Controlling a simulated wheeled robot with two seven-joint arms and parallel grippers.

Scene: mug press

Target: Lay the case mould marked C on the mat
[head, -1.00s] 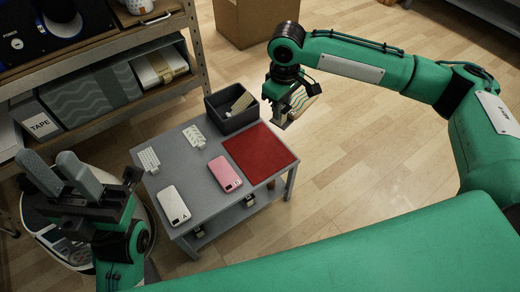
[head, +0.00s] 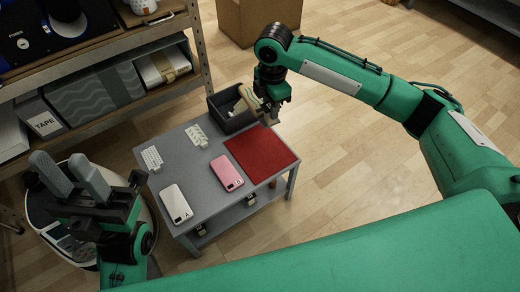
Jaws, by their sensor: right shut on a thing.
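The red mat (head: 262,151) lies bare on the right part of the grey table. My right gripper (head: 270,117) is over the mat's far edge, beside the dark bin, shut on a tan slab-like thing (head: 250,98), probably a case mould. The slab is tilted and seen near edge-on; no letter can be read on it. A white case mould (head: 175,204) marked A lies at the table's front left. A pink case mould (head: 226,174) lies left of the mat, its mark too small to read. My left gripper (head: 69,176) is open and empty, left of the table.
A dark bin (head: 226,122) stands at the table's back, with a pale thing inside. Two small white pieces (head: 152,158) (head: 196,134) lie on the table's left half. A shelf (head: 90,50) with boxes stands at the left. Wooden floor is free to the right.

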